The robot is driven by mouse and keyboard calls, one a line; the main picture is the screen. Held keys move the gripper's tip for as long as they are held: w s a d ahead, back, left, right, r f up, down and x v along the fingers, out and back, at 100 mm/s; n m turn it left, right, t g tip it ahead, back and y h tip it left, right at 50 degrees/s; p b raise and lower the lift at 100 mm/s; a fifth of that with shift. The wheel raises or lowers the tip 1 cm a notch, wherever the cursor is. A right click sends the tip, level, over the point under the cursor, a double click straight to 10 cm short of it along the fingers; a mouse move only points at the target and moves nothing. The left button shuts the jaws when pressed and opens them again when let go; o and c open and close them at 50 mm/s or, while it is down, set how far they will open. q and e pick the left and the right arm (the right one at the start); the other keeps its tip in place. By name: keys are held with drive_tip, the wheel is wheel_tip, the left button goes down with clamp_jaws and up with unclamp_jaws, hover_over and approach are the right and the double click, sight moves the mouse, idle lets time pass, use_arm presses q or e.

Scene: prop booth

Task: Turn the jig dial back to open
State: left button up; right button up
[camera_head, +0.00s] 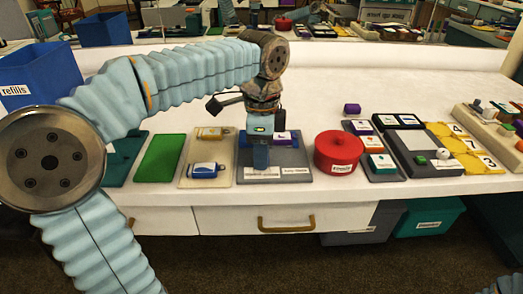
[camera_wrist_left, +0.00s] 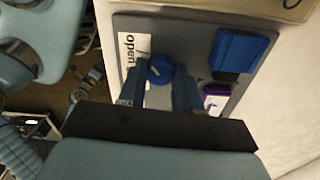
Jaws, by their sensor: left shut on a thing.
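The jig dial (camera_wrist_left: 158,68) is a round blue knob with a small pale mark, in the left wrist view. I cannot tell exactly which setting the dial's mark points to. My right gripper is not in view.
On the board, a blue block (camera_wrist_left: 240,52) and a purple piece (camera_wrist_left: 215,100) stand close to the fingers. A red lidded pot (camera_head: 338,153) stands right of the board.

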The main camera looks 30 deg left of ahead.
use_arm(q)
drive_tip(key=o, duration=1)
drive_tip(key=shift+o, duration=0.2)
wheel_tip(320, 180, up, 14)
drive_tip(key=shift+f, duration=0.1)
